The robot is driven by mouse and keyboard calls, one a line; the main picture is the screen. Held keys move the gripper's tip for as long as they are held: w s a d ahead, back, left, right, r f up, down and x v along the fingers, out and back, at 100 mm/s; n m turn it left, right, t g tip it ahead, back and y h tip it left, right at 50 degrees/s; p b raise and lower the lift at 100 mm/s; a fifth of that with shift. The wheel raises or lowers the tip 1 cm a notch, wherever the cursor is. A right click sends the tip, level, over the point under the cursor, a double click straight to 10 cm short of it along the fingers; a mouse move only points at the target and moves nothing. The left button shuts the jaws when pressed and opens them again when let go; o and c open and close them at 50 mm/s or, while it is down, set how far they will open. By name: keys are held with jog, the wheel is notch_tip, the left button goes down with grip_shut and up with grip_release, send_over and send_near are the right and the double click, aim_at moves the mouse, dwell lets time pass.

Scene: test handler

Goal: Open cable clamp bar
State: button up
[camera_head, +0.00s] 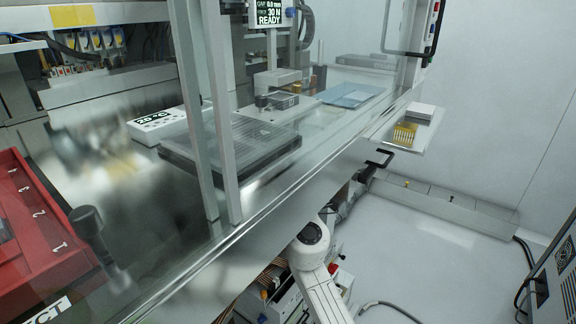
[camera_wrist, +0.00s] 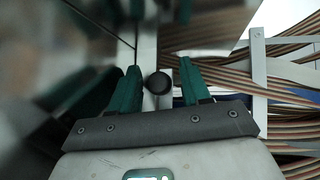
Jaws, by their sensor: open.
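In the wrist view my gripper (camera_wrist: 159,66) is open, with one teal finger on each side of a round black knob (camera_wrist: 158,83). The knob lies in front of a pale upright metal strip; I cannot tell whether the fingers touch it. Brown and white ribbon cables (camera_wrist: 290,75) run across the right side, and a narrow pale bar (camera_wrist: 258,70) crosses over them. I cannot tell whether the knob belongs to this bar. In the head view the cables (camera_head: 262,285) show below the counter, beside my white arm; my gripper cannot be made out there.
The counter edge (camera_head: 270,215) runs diagonally above my arm. A red numbered rack (camera_head: 35,230) stands at left and a dark tray (camera_head: 235,145) lies on the counter. A low rail (camera_head: 440,195) lines the wall. The pale floor (camera_head: 425,245) at right is mostly clear, with some cables.

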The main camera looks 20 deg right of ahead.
jog(key=shift+r, duration=0.1)
grip_shut()
dwell(0.3)
